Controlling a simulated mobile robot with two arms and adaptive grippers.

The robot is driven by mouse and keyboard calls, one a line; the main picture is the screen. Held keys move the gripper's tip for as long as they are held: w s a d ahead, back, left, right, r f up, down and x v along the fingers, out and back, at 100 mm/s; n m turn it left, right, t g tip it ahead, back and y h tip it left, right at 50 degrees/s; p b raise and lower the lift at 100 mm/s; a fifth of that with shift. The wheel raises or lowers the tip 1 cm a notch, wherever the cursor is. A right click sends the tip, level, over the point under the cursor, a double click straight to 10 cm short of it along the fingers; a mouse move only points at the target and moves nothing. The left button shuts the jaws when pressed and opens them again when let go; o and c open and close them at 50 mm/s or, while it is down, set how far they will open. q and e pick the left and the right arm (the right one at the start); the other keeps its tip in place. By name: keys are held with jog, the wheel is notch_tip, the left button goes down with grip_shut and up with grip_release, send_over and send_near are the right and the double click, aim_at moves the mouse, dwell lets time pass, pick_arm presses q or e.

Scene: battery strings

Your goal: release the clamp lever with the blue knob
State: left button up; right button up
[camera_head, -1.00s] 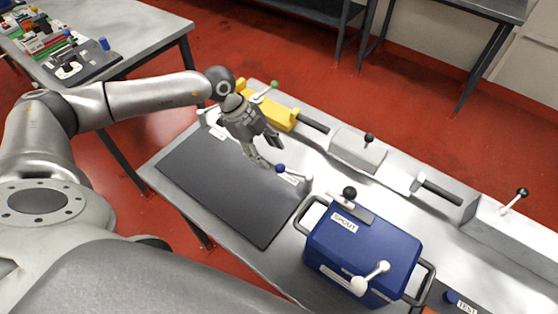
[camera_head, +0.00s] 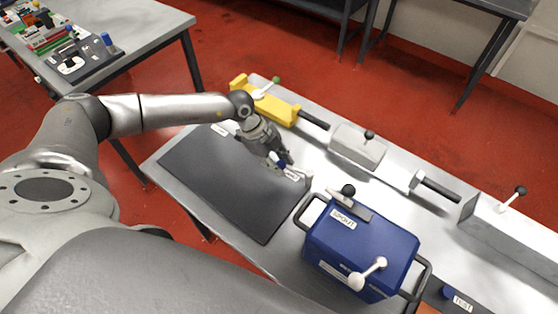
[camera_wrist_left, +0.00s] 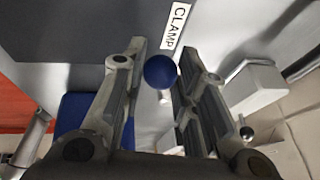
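The blue knob (camera_wrist_left: 160,72) of the clamp lever sits between the two fingers of my left gripper (camera_wrist_left: 160,78) in the left wrist view. The fingers are open, one on each side of the knob, and I cannot tell whether either touches it. A short pale piece of the lever shows below the knob. The CLAMP label (camera_wrist_left: 177,25) is just beyond it. In the head view my left gripper (camera_head: 284,165) covers most of the knob, beside the label (camera_head: 292,174) and the pale clamp post (camera_head: 306,181). My right gripper is not in view.
A dark mat (camera_head: 225,185) lies left of the clamp. A blue box (camera_head: 360,250) marked SPOUT, with side handles and a white lever, stands close on the right. A yellow fixture (camera_head: 265,103) and a grey block (camera_head: 357,149) line the table's back edge.

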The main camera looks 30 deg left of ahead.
pick_arm(q)
grip_shut()
jog(key=shift+w, duration=0.1)
